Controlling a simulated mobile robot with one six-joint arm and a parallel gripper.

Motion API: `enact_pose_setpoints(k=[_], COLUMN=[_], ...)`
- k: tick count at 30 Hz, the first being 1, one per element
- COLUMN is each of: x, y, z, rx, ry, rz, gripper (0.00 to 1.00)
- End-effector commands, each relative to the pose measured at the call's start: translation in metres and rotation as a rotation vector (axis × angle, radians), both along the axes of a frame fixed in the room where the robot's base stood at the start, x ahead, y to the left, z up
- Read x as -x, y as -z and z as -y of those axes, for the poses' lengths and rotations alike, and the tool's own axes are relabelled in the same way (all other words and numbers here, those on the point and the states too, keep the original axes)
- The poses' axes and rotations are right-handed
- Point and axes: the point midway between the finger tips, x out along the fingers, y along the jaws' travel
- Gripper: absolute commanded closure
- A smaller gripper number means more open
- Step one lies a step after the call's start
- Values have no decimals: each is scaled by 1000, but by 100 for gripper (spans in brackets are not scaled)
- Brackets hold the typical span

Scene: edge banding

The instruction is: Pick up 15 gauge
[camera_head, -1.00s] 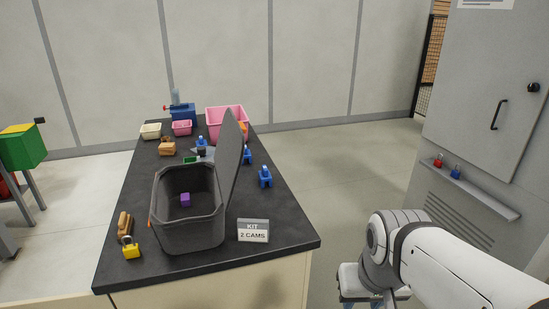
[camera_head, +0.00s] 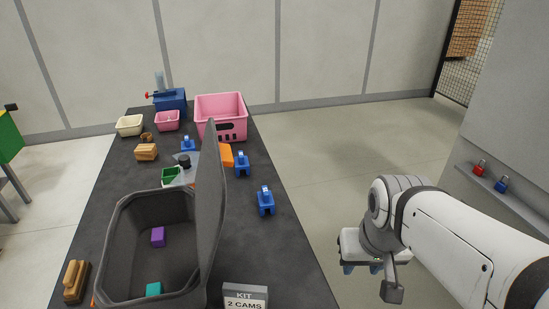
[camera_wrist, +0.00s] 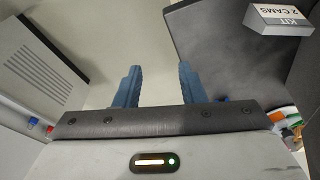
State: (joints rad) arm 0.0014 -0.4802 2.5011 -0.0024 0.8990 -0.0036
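I cannot make out which thing is the 15 gauge; no such marking is readable. Two blue clamp-like pieces, one (camera_head: 242,165) farther and one (camera_head: 266,203) nearer, stand on the table's right side. A smaller blue piece (camera_head: 188,145) stands farther back. A grey item with a black knob (camera_head: 184,161) lies behind the bin, partly hidden. My gripper (camera_head: 361,268) hangs over the floor right of the table, fingers down. In the wrist view my gripper (camera_wrist: 156,86) has its two blue fingers apart with nothing between them.
A dark bin (camera_head: 126,248) with its lid upright holds a purple block (camera_head: 157,237) and a teal block (camera_head: 153,289). A sign (camera_head: 245,297) reads "KIT 2 CAMS". Pink crate (camera_head: 221,104), small tubs and a blue machine (camera_head: 169,100) stand at the back. A cabinet stands right.

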Motion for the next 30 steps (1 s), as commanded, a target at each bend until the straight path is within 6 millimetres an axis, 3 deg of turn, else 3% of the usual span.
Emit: enact_pose_setpoints(k=[7, 11, 14, 19, 26, 30], x=[0, -5, -23, -83, -181, -236], y=[0, -1, -3, -5, 8, 27], z=[0, -1, -5, -28, -71, -106], rx=[0, 1, 1, 4, 2, -2], ry=[0, -3, -14, -56, -108, -142], rz=[0, 1, 7, 32, 79, 107], gripper=[63, 52, 44, 31, 31, 31])
